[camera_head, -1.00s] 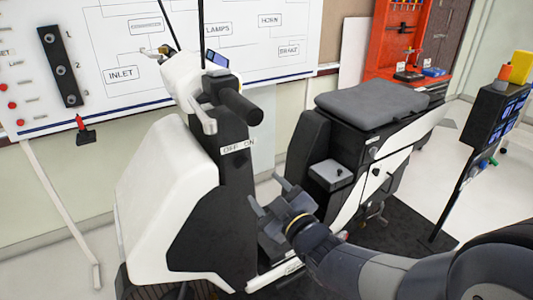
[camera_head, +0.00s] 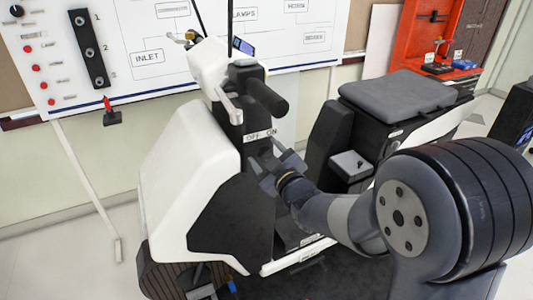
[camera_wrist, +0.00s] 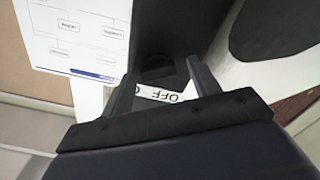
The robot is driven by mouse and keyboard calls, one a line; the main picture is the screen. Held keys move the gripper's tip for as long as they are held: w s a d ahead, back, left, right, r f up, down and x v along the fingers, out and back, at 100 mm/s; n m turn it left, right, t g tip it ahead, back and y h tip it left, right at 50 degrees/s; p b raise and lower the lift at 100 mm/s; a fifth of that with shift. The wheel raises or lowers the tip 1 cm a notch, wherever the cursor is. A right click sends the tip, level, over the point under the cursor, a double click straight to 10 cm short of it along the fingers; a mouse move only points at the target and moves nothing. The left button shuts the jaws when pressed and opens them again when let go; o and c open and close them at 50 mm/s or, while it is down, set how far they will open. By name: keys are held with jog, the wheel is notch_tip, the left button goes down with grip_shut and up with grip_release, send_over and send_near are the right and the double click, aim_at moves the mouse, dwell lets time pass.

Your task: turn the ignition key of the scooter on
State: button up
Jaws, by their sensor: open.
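The white and black scooter (camera_head: 180,160) stands upright in the head view. Its OFF/ON label (camera_head: 260,136) is on the dark steering column, below the handlebar grip (camera_head: 265,97). My gripper (camera_head: 272,160) is open, close to the column just below the label. In the wrist view, my gripper's two fingers (camera_wrist: 160,68) stand apart. Between them are part of the label (camera_wrist: 160,95), upside down, and a dark rounded part (camera_wrist: 157,74) on the column. I cannot tell whether that part is the ignition key. No key is clearly visible in the head view.
The scooter's seat (camera_head: 395,95) and a small grey-topped box (camera_head: 352,163) are right of my gripper. A whiteboard diagram (camera_head: 150,40) is behind the scooter. A red tool rack (camera_head: 455,35) stands at the back right. Bare floor shows at left.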

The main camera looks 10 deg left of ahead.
jog(key=shift+c, duration=0.4)
jog(key=c, duration=0.9)
jog(key=shift+f, duration=0.1)
jog(key=shift+b, duration=0.65)
jog(key=shift+m, duration=0.4)
jog(key=o, duration=1)
jog(key=b+v, duration=0.1)
jog(key=v, duration=1)
jog(key=shift+b, duration=0.35)
